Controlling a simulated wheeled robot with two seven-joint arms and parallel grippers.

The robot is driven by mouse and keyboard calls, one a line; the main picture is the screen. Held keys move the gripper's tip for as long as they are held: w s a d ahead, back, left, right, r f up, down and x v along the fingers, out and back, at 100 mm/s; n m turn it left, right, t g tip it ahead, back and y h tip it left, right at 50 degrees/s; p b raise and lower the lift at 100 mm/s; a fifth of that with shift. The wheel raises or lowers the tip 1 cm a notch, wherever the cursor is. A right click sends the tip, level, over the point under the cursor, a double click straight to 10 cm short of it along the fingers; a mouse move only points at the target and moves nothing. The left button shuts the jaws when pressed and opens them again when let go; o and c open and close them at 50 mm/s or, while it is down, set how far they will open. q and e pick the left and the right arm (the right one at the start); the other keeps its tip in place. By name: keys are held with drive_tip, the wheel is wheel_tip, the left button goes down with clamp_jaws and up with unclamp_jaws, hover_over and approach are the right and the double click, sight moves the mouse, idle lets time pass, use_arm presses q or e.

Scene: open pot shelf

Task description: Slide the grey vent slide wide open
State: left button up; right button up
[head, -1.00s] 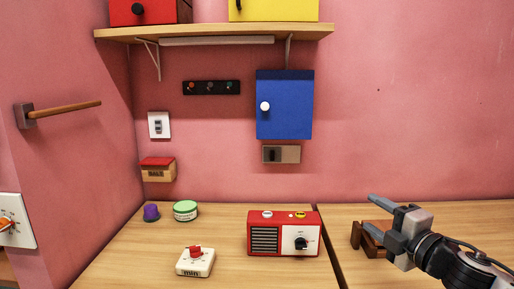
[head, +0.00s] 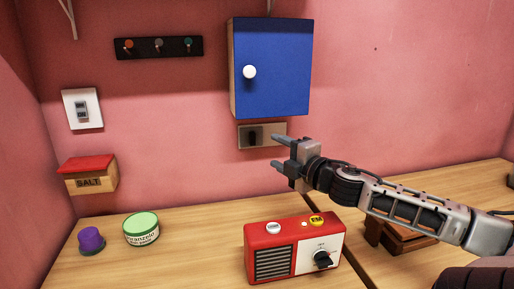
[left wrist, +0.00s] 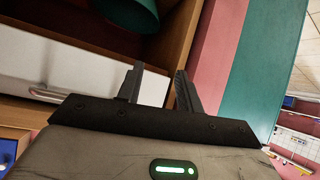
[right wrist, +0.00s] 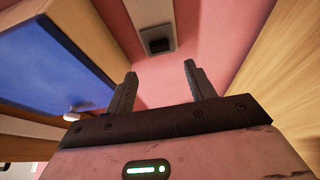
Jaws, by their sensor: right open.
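The grey vent slide (head: 270,130) is a small plate on the pink wall just below the blue cabinet (head: 275,70). Its dark knob (head: 253,138) sits left of the plate's middle. The plate also shows at the top of the right wrist view (right wrist: 143,10), with the dark knob (right wrist: 158,45) near its lower end. My right gripper (head: 275,151) is open and empty, apart from the slide, with its fingertips just below and right of it in the head view. My left gripper (left wrist: 158,80) shows only in the left wrist view, fingers apart and empty.
Below stands a red radio (head: 290,250) on the wooden counter (head: 190,245), with a green-lidded tin (head: 141,230) and a purple item (head: 91,240) to its left. A salt box (head: 88,176), a switch (head: 82,110) and a hook rail (head: 158,47) are on the wall.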

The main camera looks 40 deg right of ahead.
sight(254, 140)
drive_tip(key=shift+w+d+r+b, duration=0.15)
drive_tip(key=shift+w+b, duration=0.2)
drive_tip(key=shift+w, duration=0.7)
drive_tip(key=shift+w+d+f+b, duration=0.1)
drive_tip(key=shift+w+b, duration=0.2)
drive_tip(key=shift+w, duration=0.7)
drive_tip(key=shift+w+d+r+b, duration=0.15)
drive_tip(key=shift+w+b, duration=0.2)
drive_tip(key=shift+w, duration=0.7)
drive_tip(key=shift+w+d+p, duration=0.25)
drive_tip(key=shift+w+p, duration=0.2)
drive_tip(key=shift+w, duration=0.3)
drive_tip(key=shift+w+f, duration=0.1)
drive_tip(key=shift+w, duration=0.35)
use_arm(q)
drive_tip(key=shift+w+d+r, duration=0.1)
drive_tip(key=shift+w+r, duration=0.15)
drive_tip(key=shift+w, duration=0.15)
use_arm(e)
drive_tip(key=shift+w+a+f, duration=0.1)
drive_tip(key=shift+w, duration=0.15)
